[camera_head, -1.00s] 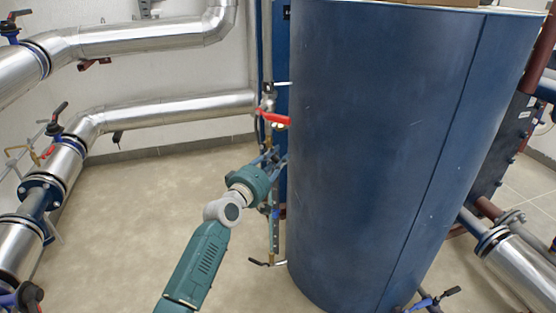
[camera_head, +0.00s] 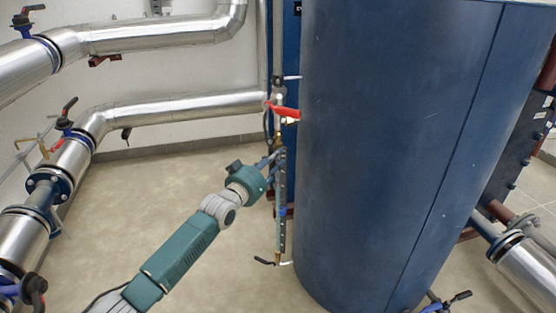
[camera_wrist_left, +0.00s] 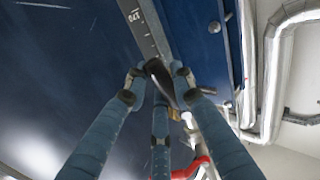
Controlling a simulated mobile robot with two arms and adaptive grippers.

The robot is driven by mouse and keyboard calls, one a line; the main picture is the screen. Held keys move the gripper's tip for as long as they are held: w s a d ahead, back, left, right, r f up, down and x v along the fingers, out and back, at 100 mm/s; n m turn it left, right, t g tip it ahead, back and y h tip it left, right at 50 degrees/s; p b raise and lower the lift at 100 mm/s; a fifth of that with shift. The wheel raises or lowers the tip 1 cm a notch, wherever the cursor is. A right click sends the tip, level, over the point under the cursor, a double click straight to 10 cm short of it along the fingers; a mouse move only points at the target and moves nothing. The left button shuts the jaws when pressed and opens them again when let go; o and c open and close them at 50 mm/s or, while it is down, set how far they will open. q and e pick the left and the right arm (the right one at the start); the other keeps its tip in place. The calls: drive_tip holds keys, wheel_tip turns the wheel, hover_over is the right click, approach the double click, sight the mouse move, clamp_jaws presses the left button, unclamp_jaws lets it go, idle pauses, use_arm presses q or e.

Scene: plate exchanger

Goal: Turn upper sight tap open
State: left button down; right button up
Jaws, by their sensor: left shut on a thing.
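The sight gauge (camera_head: 283,195) is a narrow upright strip beside the left side of the big dark blue tank (camera_head: 390,150). My left gripper (camera_head: 277,154) is at the gauge's upper end, where its fingers hide most of the upper sight tap. In the left wrist view my left gripper (camera_wrist_left: 160,78) has its blue-grey fingers closed around a dark handle (camera_wrist_left: 162,77), which looks like the upper tap's lever. The tap's exact angle is hard to tell. The lower tap with a black lever (camera_head: 264,261) sits at the gauge's bottom. My right gripper is not in view.
A red lever (camera_head: 284,110) sits just above my gripper, close to the tank; it also shows in the wrist view (camera_wrist_left: 190,168). Silver pipes (camera_head: 180,110) with valves run along the left and back walls. The floor left of the tank is clear.

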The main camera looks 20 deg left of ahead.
use_arm(q)
drive_tip(key=shift+w+a+f+m, duration=0.1)
drive_tip(key=shift+a+f+m, duration=0.25)
drive_tip(key=shift+m, duration=0.55)
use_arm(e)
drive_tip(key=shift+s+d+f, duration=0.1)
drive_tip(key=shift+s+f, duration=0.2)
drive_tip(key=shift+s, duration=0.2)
use_arm(q)
drive_tip(key=shift+a+r, duration=0.1)
drive_tip(key=shift+a, duration=0.05)
drive_tip(key=c, duration=1.4)
unclamp_jaws()
drive_tip(key=shift+r, duration=0.1)
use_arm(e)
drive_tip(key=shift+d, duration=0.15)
use_arm(q)
drive_tip(key=s+a, duration=0.2)
drive_tip(key=s, duration=0.9)
drive_tip(key=shift+s+a, duration=0.15)
drive_tip(key=shift+s, duration=0.25)
